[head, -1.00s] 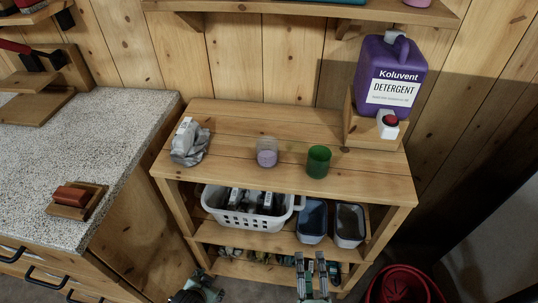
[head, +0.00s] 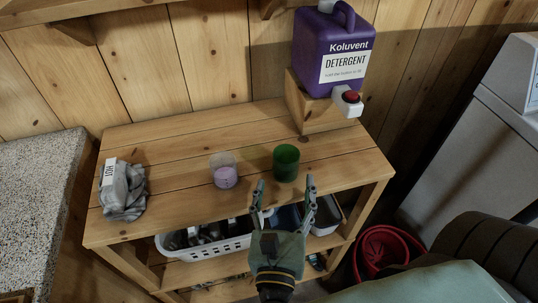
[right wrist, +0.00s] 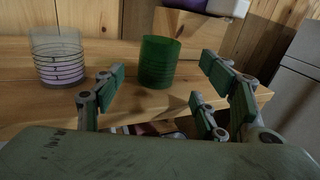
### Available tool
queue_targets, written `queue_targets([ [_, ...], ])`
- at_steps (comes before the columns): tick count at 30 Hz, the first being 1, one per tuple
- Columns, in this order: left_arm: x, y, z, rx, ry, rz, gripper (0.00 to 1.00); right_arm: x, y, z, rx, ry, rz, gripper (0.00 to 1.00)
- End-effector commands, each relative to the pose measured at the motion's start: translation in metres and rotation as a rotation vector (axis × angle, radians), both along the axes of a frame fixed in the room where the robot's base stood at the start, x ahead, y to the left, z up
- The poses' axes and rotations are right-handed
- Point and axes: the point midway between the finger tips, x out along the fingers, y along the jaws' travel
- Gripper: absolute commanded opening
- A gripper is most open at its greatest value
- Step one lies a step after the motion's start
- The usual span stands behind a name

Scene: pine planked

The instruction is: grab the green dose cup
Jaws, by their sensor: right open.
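The green dose cup (head: 286,162) stands upright on the wooden shelf top (head: 180,165), right of a clear cup with purple contents (head: 224,171). My right gripper (head: 284,188) is open and empty just in front of the green cup, its fingers pointing at it. In the right wrist view the green cup (right wrist: 158,61) stands beyond the open fingers (right wrist: 160,82), between them and apart from them. The clear cup (right wrist: 58,60) shows to the left there, with marked lines. My left gripper is not in view.
A purple detergent jug (head: 330,50) with a red-buttoned tap rests on a wooden block (head: 306,108) behind the cup. A grey cloth bundle (head: 123,190) lies at the left. A white basket (head: 215,245) is on the shelf below. A red bucket (head: 382,250) stands at right.

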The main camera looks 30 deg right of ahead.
Motion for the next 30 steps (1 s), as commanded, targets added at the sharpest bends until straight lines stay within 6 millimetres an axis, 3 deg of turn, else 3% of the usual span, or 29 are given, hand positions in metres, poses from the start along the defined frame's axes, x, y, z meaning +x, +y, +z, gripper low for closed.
queue_targets([
  [5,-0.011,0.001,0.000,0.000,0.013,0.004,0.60,0.002,-0.010,0.004,0.051,-0.019,-0.023,0.66],
  [21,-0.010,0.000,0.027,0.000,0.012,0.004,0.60,0.059,-0.047,0.006,0.046,-0.018,-0.021,0.66],
  [30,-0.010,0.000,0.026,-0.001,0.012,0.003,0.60,0.061,-0.049,0.004,0.047,-0.017,-0.021,0.64],
])
